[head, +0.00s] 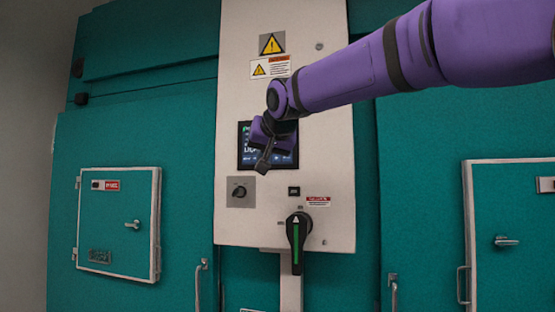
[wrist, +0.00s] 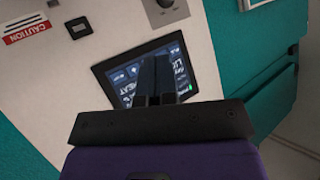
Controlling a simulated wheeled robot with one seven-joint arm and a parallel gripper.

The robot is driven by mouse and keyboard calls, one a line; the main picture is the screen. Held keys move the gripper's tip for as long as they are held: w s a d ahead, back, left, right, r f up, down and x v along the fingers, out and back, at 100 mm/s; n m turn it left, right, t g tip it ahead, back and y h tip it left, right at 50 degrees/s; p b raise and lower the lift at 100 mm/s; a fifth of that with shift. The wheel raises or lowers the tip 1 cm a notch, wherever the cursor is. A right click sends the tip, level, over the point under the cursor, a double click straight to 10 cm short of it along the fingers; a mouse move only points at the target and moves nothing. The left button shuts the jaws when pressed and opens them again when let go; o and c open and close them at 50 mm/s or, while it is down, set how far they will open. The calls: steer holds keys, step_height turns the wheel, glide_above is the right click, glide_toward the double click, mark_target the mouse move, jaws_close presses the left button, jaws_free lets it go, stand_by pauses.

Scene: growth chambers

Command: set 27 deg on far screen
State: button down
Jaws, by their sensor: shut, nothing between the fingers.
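The dark screen (head: 250,157) is set in the pale control panel (head: 285,215) in the head view, with small light text. My purple arm reaches in from the right, and my gripper (head: 263,168) is in front of the screen, covering much of it. In the wrist view the screen (wrist: 118,72) appears tilted, with white lettering partly readable. My gripper (wrist: 155,62) shows there with its fingers together and empty, over the screen's middle. The temperature figure cannot be read, and I cannot tell whether the fingertips touch the glass.
Below the screen are a small round knob (head: 239,192) and a large black rotary handle with a green stripe (head: 296,240). Warning labels (head: 272,44) sit above. Teal chamber doors with white-framed hatches (head: 118,222) stand on both sides.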

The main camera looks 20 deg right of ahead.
mark_target(276, 158)
steer(key=shift+w+d, duration=0.1)
steer(key=shift+w+d, duration=0.85)
steer(key=shift+w, duration=0.3)
steer(key=shift+w+d, duration=0.8)
steer(key=shift+w, duration=0.35)
steer(key=shift+w+d, duration=0.85)
steer(key=shift+w, duration=0.3)
steer(key=shift+w+d, duration=0.1)
steer(key=shift+w, duration=0.05)
steer(key=shift+w+d, duration=0.15)
steer(key=shift+w, duration=0.05)
steer(key=shift+w+d, duration=0.15)
steer(key=shift+w, duration=0.1)
stand_by(0.5)
steer(key=shift+s+a, duration=0.4)
steer(key=shift+s, duration=0.2)
steer(key=shift+s+a, duration=0.1)
steer(key=shift+s+a, duration=0.7)
steer(key=shift+s, duration=0.3)
steer(key=shift+s+a, duration=0.7)
steer(key=shift+s, duration=0.25)
